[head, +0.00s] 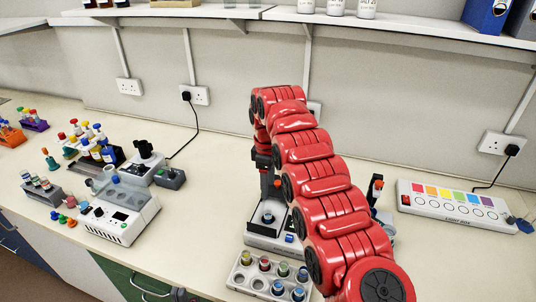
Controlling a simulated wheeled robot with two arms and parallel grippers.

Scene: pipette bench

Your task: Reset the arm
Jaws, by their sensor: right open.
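My right arm (330,200) reaches in from the lower right as a chain of red links, bending down at its far end. My right gripper (264,160) is dark and small, above a white bench device (262,240) with a dark upright part. Its jaws are open, but the fingertips are hard to make out against that dark part. I cannot tell whether they touch anything. The arm hides part of the device and the bench behind it. My left gripper is not clearly in view.
A tube rack (236,279) stands at the front edge beside the arm. A white instrument (119,212), bottles (106,152) and small racks (42,190) are at left. A colour-striped box (455,205) lies at right. The shelf (420,32) runs above. Bench between instrument and device is clear.

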